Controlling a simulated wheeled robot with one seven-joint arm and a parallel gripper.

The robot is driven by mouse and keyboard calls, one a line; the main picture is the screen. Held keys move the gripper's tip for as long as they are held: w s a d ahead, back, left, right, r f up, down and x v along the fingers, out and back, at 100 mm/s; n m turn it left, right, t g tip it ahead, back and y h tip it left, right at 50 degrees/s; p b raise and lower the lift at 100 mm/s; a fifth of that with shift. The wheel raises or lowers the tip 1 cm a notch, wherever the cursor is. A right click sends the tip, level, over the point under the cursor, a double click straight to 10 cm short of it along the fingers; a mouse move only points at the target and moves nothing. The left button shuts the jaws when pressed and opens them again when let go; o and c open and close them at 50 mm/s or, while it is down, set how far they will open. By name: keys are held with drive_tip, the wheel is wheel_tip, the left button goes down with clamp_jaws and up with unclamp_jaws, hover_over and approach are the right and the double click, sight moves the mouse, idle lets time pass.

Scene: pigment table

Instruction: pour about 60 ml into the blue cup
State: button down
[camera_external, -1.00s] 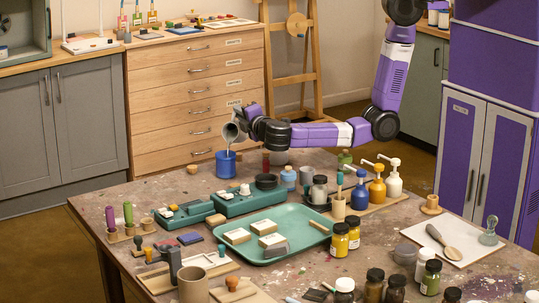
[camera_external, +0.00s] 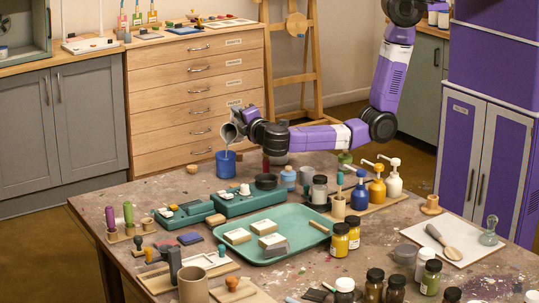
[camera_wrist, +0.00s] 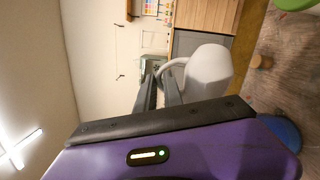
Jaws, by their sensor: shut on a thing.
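The blue cup (camera_external: 225,164) stands upright at the far edge of the table. My gripper (camera_external: 246,118) is shut on a grey jug (camera_external: 232,131) just above the cup. The jug is tilted to the left, and a thin pale stream runs from it down into the cup. In the wrist view the jug (camera_wrist: 208,70) shows as a pale rounded body, with my gripper (camera_wrist: 160,85) at its handle. Part of the blue cup (camera_wrist: 282,132) shows at the lower right there. The level inside the cup is hidden.
A small wooden knob (camera_external: 192,168) lies left of the cup. A green box with buttons (camera_external: 245,203) and a teal tray (camera_external: 290,250) are in front. A light blue bottle (camera_external: 288,178) and pump bottles (camera_external: 377,190) stand to the right.

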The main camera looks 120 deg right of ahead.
drive_tip(key=shift+w+a, duration=0.15)
drive_tip(key=shift+w, duration=0.1)
drive_tip(key=s, duration=0.1)
drive_tip(key=s+d+m+y+p, duration=0.1)
drive_tip(key=s+d+m+p, duration=0.1)
drive_tip(key=shift+s+f+y, duration=0.1)
drive_tip(key=shift+f+y, duration=0.2)
drive_tip(key=shift+y, duration=0.1)
drive_tip(key=shift+s+d+f+m+t, duration=0.1)
drive_tip(key=shift+f+m+t, duration=0.2)
drive_tip(key=shift+f+m, duration=0.15)
drive_tip(key=shift+s+d+f+y, duration=0.1)
drive_tip(key=shift+s+y, duration=0.15)
drive_tip(key=shift+y, duration=0.15)
drive_tip(key=shift+s+d+f+m+t+y+p, duration=0.3)
drive_tip(key=shift+f+m+y, duration=0.1)
drive_tip(key=shift+f+m, duration=0.1)
drive_tip(key=shift+s+d+f+m+t+y+p, duration=0.2)
drive_tip(key=shift+s+f+m+y, duration=0.1)
drive_tip(key=shift+f+m+y, duration=0.15)
drive_tip(key=shift+s, duration=0.1)
